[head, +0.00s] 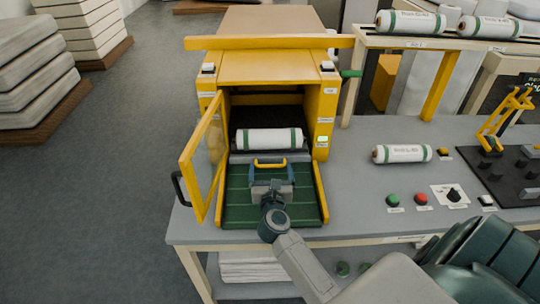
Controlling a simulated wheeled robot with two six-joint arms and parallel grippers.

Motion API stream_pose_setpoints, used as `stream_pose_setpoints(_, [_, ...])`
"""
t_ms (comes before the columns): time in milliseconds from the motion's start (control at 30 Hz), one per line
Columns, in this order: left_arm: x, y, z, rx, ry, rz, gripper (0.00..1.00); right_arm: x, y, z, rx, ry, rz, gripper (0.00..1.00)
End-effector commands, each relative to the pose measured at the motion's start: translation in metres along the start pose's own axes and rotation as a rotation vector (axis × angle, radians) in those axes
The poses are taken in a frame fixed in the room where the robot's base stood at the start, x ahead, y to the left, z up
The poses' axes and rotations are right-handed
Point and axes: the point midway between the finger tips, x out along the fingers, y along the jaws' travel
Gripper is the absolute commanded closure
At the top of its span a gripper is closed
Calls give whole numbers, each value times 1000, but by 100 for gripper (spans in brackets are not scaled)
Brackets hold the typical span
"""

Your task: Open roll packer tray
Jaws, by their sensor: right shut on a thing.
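The roll packer (265,68) is a yellow machine on the grey table, with its yellow-framed door (204,160) swung open to the left. Its green tray (241,211) extends out of the front opening between yellow side rails. A white roll with green bands (269,140) lies across the back of the tray, at the opening. My right gripper (271,172) is shut on the yellow tray handle (283,162), just in front of the roll. The gripper hides part of the tray. My left gripper is not in view.
Another white roll (402,153) lies on the table to the right, near green (393,200) and red (421,199) buttons. A rack (440,42) with rolls stands behind. Stacked pads (35,70) stand on the floor at left, with open floor between them and the table.

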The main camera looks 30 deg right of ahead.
Motion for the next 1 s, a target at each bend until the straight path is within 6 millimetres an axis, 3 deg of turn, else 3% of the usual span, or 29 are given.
stream_pose_setpoints(200, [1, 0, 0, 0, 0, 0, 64, -41, 0, -1, 1, 3, -2, 49])
stream_pose_setpoints(400, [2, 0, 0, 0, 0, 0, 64, -61, 0, -1, 0, 1, -1, 49])
stream_pose_setpoints(900, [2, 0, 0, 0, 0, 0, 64, -67, 0, 0, -1, 0, 0, 49])
stream_pose_setpoints(933, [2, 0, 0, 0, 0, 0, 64, -67, 0, 0, -1, 0, 0, 2])
stream_pose_setpoints(1000, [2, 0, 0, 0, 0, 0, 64, -67, 0, 0, -1, 0, 0, 0])
